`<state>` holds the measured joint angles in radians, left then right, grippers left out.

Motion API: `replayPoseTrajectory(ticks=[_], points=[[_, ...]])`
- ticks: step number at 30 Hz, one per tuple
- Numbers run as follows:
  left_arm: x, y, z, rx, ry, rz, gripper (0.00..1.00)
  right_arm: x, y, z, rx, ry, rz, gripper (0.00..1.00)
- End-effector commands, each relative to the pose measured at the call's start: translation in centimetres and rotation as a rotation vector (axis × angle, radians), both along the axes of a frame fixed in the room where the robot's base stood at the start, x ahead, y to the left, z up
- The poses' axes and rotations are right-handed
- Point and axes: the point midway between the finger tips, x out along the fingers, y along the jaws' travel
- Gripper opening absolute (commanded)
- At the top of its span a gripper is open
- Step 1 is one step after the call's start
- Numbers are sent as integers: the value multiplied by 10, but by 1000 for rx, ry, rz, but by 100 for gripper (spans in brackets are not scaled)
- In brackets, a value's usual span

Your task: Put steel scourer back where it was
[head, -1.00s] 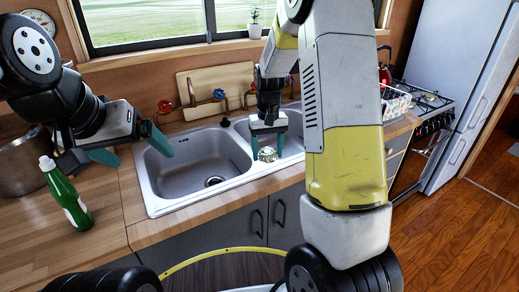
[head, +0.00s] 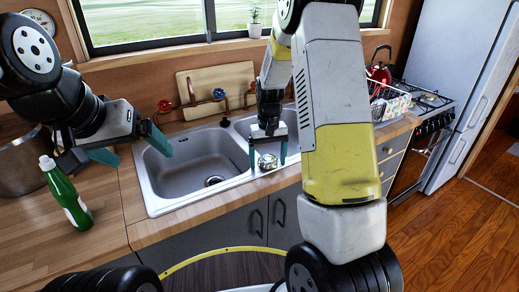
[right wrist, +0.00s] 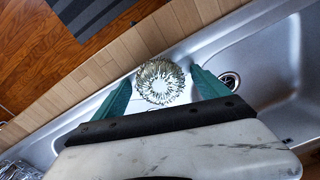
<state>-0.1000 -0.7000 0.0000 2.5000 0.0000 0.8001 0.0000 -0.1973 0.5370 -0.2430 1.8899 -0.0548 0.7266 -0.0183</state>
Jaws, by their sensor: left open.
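The steel scourer (head: 268,161) is a round, silvery coil. It appears to rest on the steel rim between the two sink basins, near the sink's front edge. It also shows in the right wrist view (right wrist: 160,82), with its whole ring visible. My right gripper (head: 268,158) is open, with one teal finger on each side of the scourer. In the right wrist view, small gaps show between the scourer and both fingers (right wrist: 160,78). My left gripper (head: 138,154) is open and empty above the counter, left of the sink.
The double sink (head: 160,205) is set in a wooden counter (head: 125,225). A green bottle (head: 66,193) and a pot (head: 22,165) stand at left. Taps and a cutting board (head: 225,78) are behind the sink. A dish rack (head: 390,104) stands at right.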

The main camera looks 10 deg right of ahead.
Motion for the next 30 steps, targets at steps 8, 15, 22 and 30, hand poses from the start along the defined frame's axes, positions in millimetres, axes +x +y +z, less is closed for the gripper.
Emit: replayPoseTrajectory(ticks=[8, 15, 22, 30], points=[[0, 0, 0, 0, 0, 0, 92, 1, 0, 8, 0, -3, 0, 85], [0, 0, 0, 0, 0, 0, 92, 2, 0, 55, 1, -7, 0, 85], [0, 0, 0, 0, 0, 0, 92, 1, 0, 100, 1, -5, 0, 85], [0, 0, 0, 0, 0, 0, 92, -4, 0, 128, 8, -12, 0, 85]])
